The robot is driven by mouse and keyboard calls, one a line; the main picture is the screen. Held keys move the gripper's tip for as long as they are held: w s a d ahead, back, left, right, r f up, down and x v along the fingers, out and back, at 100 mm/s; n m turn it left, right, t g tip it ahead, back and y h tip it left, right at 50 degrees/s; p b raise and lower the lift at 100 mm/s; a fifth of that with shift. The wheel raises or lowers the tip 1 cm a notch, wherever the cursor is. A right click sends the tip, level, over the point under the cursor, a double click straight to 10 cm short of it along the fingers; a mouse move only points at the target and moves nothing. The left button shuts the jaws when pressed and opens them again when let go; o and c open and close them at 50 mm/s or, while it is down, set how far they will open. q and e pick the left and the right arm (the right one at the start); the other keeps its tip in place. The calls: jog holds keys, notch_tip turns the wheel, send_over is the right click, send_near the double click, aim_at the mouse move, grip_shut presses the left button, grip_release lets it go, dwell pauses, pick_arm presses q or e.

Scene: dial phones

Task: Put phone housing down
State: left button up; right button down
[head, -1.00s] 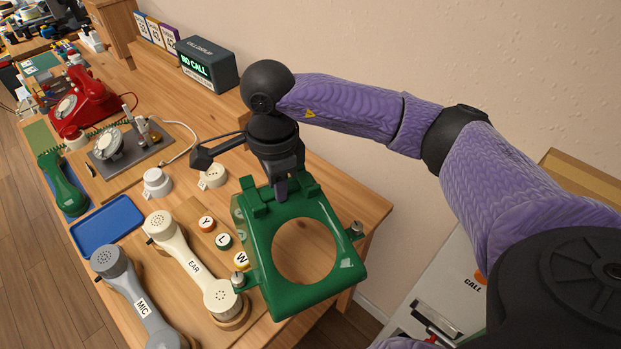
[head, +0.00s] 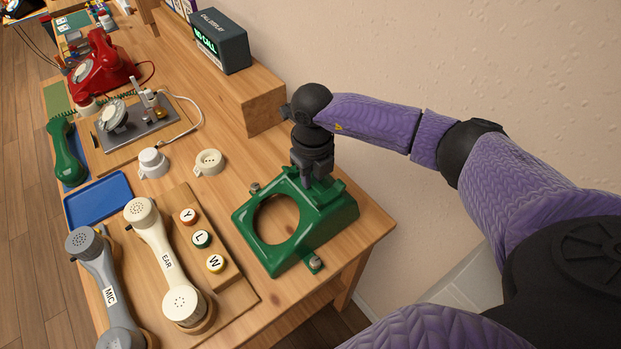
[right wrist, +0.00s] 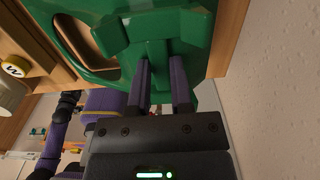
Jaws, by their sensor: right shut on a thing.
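The green phone housing (head: 327,217) with its large round opening is at the right end of the wooden table (head: 362,232) in the head view. It appears to lie on or just above the tabletop; I cannot tell whether it touches. My right gripper (head: 318,180) is shut on the housing's back edge. In the right wrist view, the two fingers of the gripper (right wrist: 163,75) pinch a rib of the green housing (right wrist: 110,75). My left gripper is not in view.
A cream handset (head: 160,243) and a grey handset (head: 97,265) lie left of the housing, beside Y, L and W buttons (head: 201,239). A blue tray (head: 97,201), a metal phone base (head: 137,125) and a call display (head: 220,42) are farther back. The wall is close on the right.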

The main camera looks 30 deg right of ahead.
jog(key=shift+f, duration=0.35)
jog(key=c, duration=0.5)
grip_release()
jog(key=shift+c, duration=0.2)
jog(key=shift+r, duration=0.1)
jog(key=shift+r, duration=0.35)
notch_tip(320, 180, up, 12)
jog(key=p, duration=0.3)
jog(key=shift+f, duration=0.25)
